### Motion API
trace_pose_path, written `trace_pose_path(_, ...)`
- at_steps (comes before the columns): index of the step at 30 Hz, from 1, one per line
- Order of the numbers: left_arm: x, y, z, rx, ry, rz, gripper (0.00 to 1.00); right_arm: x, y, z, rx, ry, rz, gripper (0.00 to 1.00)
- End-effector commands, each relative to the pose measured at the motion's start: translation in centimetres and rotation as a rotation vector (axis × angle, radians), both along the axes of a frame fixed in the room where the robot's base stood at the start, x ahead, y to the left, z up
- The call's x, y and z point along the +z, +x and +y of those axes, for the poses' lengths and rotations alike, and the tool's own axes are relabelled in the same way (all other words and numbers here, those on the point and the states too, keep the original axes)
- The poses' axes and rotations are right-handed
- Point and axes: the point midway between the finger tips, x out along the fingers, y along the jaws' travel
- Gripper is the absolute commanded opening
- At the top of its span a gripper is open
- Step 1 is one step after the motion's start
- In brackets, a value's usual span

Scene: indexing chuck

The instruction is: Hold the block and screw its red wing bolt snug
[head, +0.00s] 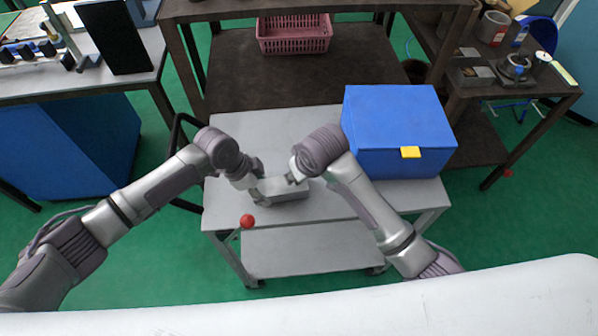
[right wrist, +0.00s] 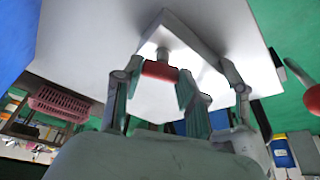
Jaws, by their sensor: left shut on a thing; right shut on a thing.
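The grey block (head: 288,190) lies on the grey cart top in the head view. My left gripper (head: 258,190) is shut on its left end. My right gripper (head: 296,179) is at the block's upper side, its fingers partly hidden by its own wrist. In the right wrist view, the red wing bolt (right wrist: 160,70) is between the fingers of my right gripper, which are shut on it. A short grey shank (right wrist: 162,53) runs from the bolt toward the block (right wrist: 199,49). The bolt is hidden in the head view, and I cannot tell how deep its thread sits.
A blue box (head: 395,125) with a yellow latch stands on the cart's right side. A red ball knob (head: 247,221) is at the cart's front left edge. The cart top (head: 245,125) is clear behind the block.

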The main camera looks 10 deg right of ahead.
Motion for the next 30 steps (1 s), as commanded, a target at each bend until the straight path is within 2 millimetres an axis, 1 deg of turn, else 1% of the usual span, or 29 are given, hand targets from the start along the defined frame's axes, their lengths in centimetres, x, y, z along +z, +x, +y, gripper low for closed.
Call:
trace_pose_path(7, -0.1, 0.0, 0.1, 0.001, 0.003, 0.002, 0.24, -0.1, 0.0, -0.1, -0.001, -0.003, 0.002, 0.06)
trace_pose_path(8, -0.1, 0.0, 0.1, 0.001, 0.003, 0.002, 0.24, -0.1, 0.0, -0.1, -0.001, -0.003, 0.002, 0.46)
trace_pose_path(9, -0.1, 0.0, 0.1, 0.001, 0.003, 0.002, 0.24, -0.1, 0.0, -0.1, -0.001, -0.003, 0.002, 0.53)
trace_pose_path(12, -0.1, 0.0, 0.1, 0.001, 0.003, 0.002, 0.24, -0.1, 0.0, -0.1, 0.0, -0.002, 0.001, 0.67)
trace_pose_path(20, -0.1, 0.0, 0.1, 0.001, 0.003, 0.002, 0.24, 0.0, 0.0, 0.0, 0.001, -0.001, 0.001, 0.67)
trace_pose_path(23, -0.1, 0.0, 0.1, 0.001, 0.003, 0.002, 0.24, 0.4, -0.1, -0.1, 0.001, 0.0, -0.001, 0.67)
trace_pose_path(26, -0.1, 0.0, 0.1, 0.001, 0.003, 0.002, 0.24, 1.5, -0.5, -0.3, 0.002, 0.001, -0.003, 0.67)
trace_pose_path(30, -0.1, 0.0, 0.1, 0.001, 0.003, 0.002, 0.24, 4.2, -1.4, -0.8, 0.001, 0.002, -0.005, 0.67)
